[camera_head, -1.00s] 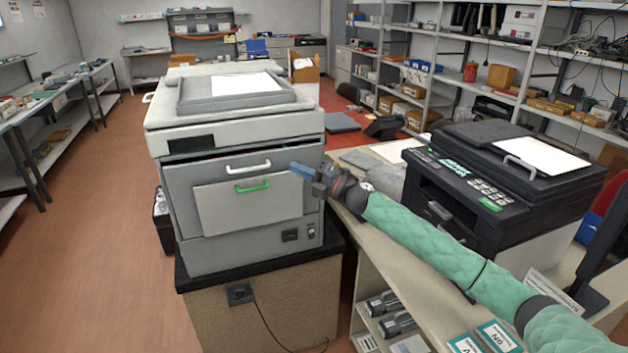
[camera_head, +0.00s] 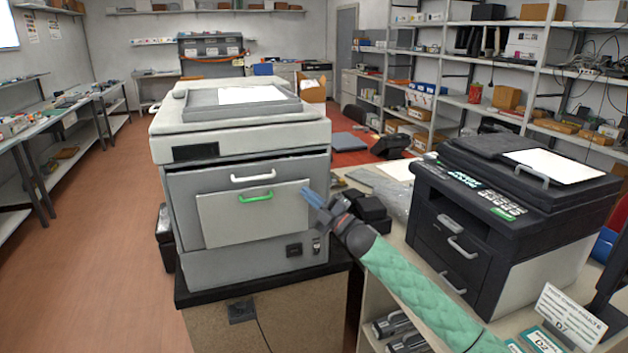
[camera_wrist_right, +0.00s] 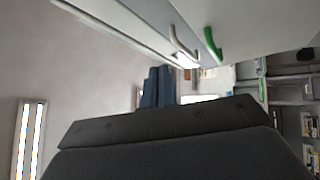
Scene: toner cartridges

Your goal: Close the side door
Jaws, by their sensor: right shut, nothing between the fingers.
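The large grey copier (camera_head: 240,170) stands on a dark-topped cabinet. Its front has a white handle (camera_head: 253,175) and, below it, a pale panel (camera_head: 222,215) with a green handle (camera_head: 255,196). Which part is the side door I cannot tell. My right gripper (camera_head: 312,197) is shut and empty, its blue fingers by the panel's right edge; contact is unclear. In the right wrist view the fingers (camera_wrist_right: 158,88) point past the white handle (camera_wrist_right: 183,45) and green handle (camera_wrist_right: 212,42). My left gripper is out of view.
A black printer (camera_head: 500,210) stands on the counter to the right, close to my right arm. Small black boxes (camera_head: 368,208) lie on the counter behind my wrist. Open floor (camera_head: 100,250) lies left of the copier.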

